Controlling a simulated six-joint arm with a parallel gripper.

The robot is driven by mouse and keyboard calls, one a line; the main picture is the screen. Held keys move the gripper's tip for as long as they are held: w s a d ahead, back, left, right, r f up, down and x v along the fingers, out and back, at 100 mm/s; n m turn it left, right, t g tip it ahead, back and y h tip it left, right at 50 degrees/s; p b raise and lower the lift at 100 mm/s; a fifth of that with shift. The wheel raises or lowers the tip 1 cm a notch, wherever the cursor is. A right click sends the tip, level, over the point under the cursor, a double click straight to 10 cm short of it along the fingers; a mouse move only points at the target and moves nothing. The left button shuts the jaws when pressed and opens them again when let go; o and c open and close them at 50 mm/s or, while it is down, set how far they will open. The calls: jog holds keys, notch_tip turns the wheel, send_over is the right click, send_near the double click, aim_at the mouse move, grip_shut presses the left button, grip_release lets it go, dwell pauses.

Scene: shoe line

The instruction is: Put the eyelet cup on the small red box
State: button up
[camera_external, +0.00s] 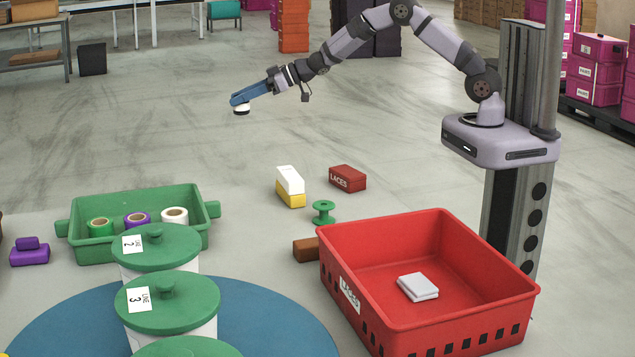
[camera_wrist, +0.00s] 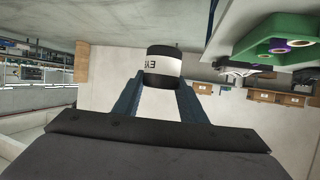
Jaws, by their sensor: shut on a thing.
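The eyelet cup (camera_external: 241,109) is a small white cylinder with dark bands and black lettering, seen more closely in the wrist view (camera_wrist: 163,66). My gripper (camera_external: 238,99) is shut on it, with a blue finger on each side in the wrist view (camera_wrist: 161,82). It holds the cup in the air, at the upper left of the external view. The small red box (camera_external: 348,178), marked LACES, lies on the pale surface near the middle, to the right of and below the cup in that view. The box's top is bare. I cannot make out the box in the wrist view.
A white-and-yellow block (camera_external: 290,187) stands just left of the red box. A green spool (camera_external: 323,212) and a brown block (camera_external: 306,249) are in front. A large red crate (camera_external: 490,300) is front right, a green tray (camera_external: 100,250) with several rolls left, lidded tubs (camera_external: 168,303) front left.

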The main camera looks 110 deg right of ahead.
jog(key=s+d+f+m+g+h+p, duration=0.1)
jog(key=s+d+p, duration=0.15)
jog(key=s, duration=0.55)
jog(key=s+d+m+h+p, duration=0.1)
jog(key=s+d, duration=0.3)
jog(key=s, duration=0.4)
jog(key=n+y, duration=0.9)
jog(key=y, duration=0.2)
send_over(347, 171)
jog(key=shift+f+b, duration=0.3)
jog(key=shift+f, duration=5.75)
jog(key=shift+f, duration=0.15)
jog(key=o, duration=1.1)
jog(key=shift+o, duration=0.2)
